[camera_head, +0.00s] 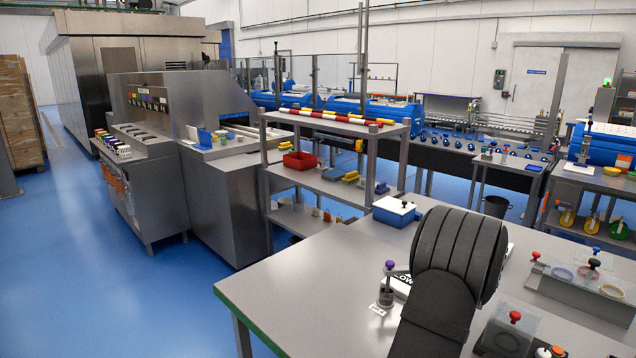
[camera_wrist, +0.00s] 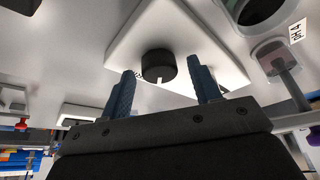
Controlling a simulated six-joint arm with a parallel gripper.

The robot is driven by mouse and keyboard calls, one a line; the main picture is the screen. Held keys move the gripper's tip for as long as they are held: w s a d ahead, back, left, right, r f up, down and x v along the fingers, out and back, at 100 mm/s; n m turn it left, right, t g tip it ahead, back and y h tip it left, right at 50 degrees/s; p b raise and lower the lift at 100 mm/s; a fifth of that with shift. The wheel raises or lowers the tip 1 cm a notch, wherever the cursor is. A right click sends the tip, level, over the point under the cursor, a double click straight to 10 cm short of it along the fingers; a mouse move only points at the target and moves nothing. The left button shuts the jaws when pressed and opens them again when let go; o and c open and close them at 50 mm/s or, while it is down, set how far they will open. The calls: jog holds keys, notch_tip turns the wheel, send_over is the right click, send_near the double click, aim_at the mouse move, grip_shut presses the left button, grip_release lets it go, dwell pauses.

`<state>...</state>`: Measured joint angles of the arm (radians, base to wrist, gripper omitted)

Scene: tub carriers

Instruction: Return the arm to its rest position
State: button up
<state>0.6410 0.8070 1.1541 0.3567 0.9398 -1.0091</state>
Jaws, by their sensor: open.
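In the wrist view my gripper (camera_wrist: 165,84) shows two blue fingers, spread apart and empty. A black round knob (camera_wrist: 158,66) on a white plate-like thing (camera_wrist: 205,60) appears between and beyond the fingertips; I cannot tell how far off it is. In the head view my dark ribbed arm (camera_head: 450,262) stands over the grey table (camera_head: 310,285), and its gripper is hidden behind it.
A small vessel with a purple knob (camera_head: 387,285) stands just left of my arm. A blue-and-white box (camera_head: 396,211) is behind. The table's left part is clear.

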jog(key=n+y, duration=0.1)
jog(key=n, duration=0.2)
jog(key=shift+d, duration=0.1)
jog(key=shift+r+n+g, duration=0.15)
jog(key=shift+n+g, duration=0.15)
jog(key=shift+n, duration=0.1)
jog(key=s+r+m+h, duration=0.1)
jog(key=s+r+m, duration=0.1)
jog(key=r, duration=0.5)
jog(key=s+r+m+h, duration=0.1)
jog(key=s+r+m, duration=0.2)
jog(key=r, duration=0.5)
jog(key=shift+s+a+r+m, duration=0.2)
jog(key=shift+s+a+m, duration=0.1)
jog(key=shift+m, duration=0.5)
